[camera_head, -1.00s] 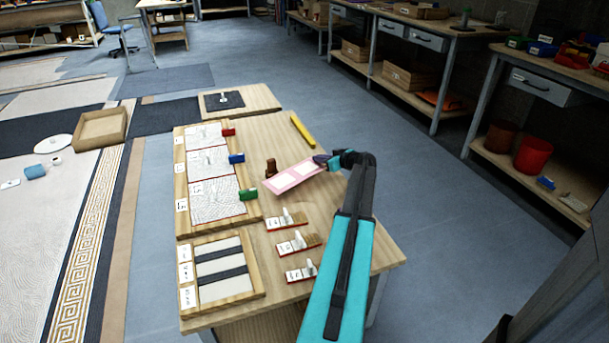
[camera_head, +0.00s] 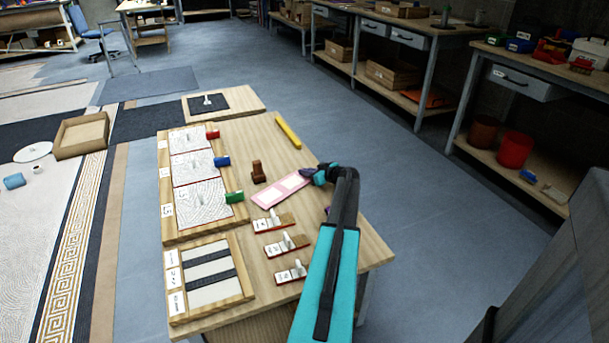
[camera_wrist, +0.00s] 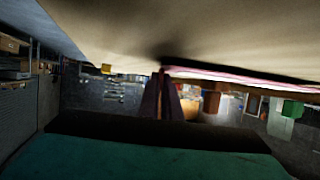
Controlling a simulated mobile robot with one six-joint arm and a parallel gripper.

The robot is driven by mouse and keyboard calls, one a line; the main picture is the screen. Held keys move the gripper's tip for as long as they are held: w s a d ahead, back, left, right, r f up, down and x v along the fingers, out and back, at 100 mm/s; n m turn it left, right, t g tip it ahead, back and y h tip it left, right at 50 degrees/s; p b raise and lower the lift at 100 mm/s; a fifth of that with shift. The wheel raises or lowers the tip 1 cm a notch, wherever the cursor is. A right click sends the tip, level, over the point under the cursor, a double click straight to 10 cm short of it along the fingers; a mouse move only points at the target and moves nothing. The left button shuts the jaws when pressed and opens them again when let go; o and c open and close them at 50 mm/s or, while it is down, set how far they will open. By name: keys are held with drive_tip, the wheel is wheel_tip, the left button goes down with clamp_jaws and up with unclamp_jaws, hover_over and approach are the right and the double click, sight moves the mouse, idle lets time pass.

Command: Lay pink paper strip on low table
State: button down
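Any small gap under the strip is hard to tell.
A yellow bar (camera_head: 288,131) lies at the table's far right. A wooden frame with patterned panels (camera_head: 199,201) and red, blue and green blocks stands left. Several small label stands (camera_head: 285,245) sit in front of the strip. A striped tray (camera_head: 211,279) is at front left.

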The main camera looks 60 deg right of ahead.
drive_tip(key=shift+f, duration=0.25)
drive_tip(key=shift+f+b, duration=0.15)
drive_tip(key=shift+b, duration=0.15)
drive_tip(key=c, duration=2)
unclamp_jaws()
drive_tip(key=shift+r+p, duration=0.25)
drive_tip(key=shift+p, duration=0.15)
drive_tip(key=v, duration=1.2)
